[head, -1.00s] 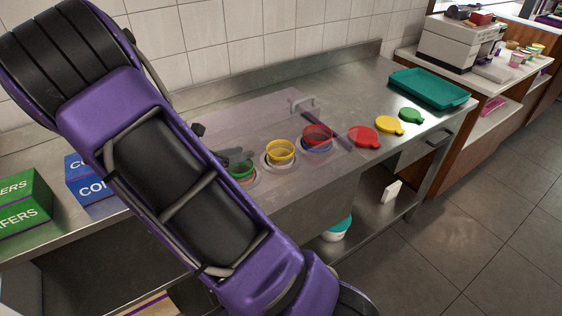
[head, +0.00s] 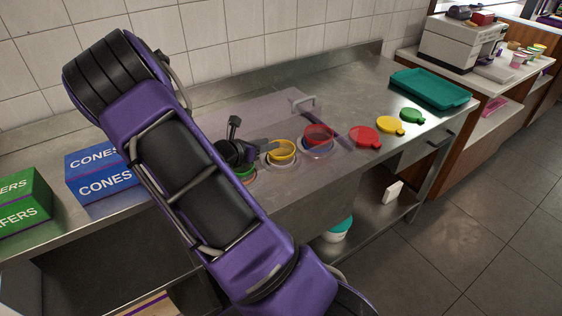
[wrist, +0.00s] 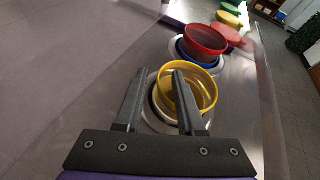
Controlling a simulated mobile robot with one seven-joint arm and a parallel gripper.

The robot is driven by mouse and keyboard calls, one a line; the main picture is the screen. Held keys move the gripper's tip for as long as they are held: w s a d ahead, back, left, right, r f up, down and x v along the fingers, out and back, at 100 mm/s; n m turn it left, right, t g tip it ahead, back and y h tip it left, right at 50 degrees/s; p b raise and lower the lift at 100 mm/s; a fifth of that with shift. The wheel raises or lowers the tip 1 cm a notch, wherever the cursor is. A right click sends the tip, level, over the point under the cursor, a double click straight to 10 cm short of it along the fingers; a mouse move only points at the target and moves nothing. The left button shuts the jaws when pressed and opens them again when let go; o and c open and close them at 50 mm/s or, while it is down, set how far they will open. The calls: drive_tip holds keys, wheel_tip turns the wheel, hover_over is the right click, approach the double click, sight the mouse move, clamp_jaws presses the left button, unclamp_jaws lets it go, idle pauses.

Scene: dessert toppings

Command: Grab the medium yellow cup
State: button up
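The yellow cup (head: 283,153) sits in the middle one of three round holes in the counter, between a red cup (head: 318,131) and a green cup (head: 245,175). My gripper (head: 279,145) is at the yellow cup's left side, fingers pointing toward it. In the wrist view the yellow cup (wrist: 204,94) is just ahead, and my gripper (wrist: 160,73) is open. The left finger is outside the cup's left rim. The right finger overlaps the cup's opening; I cannot tell whether it is inside or above. Nothing is held.
Red (head: 364,136), yellow (head: 390,125) and green (head: 411,115) lids lie to the right on the counter. A teal tray (head: 462,101) is beyond them. A clear cover with a handle (head: 303,104) stands behind the cups. A blue cones box (head: 98,172) is at left.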

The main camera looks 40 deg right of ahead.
clamp_jaws()
idle(1.4)
